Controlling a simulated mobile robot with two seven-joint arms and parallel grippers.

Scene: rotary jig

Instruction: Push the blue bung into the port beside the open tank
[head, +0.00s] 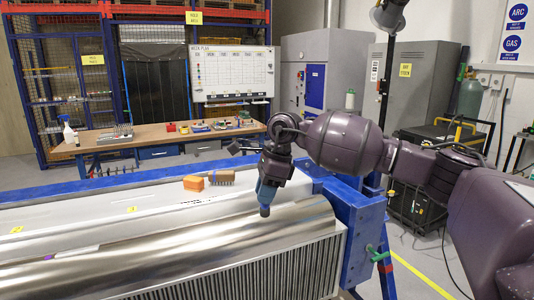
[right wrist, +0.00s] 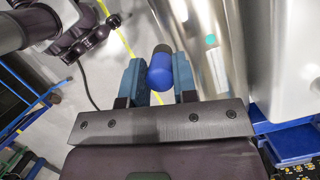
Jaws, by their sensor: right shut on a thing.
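The blue bung (right wrist: 159,72) has a blue rounded body and a dark end, and sits between the two fingers of my right gripper (right wrist: 158,84) in the right wrist view. In the head view my right gripper (head: 266,194) points down over the right part of a shiny curved metal tank (head: 190,235), with a small dark tip below the fingers. The metal surface also shows in the right wrist view (right wrist: 205,60), with a small teal spot on it. I cannot make out the port or an opening in the tank.
A blue frame post (head: 358,215) stands right of the tank. An orange block (head: 193,183) and a brown brush (head: 221,177) lie on the pale surface behind the tank. A wooden workbench (head: 130,140) is farther back.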

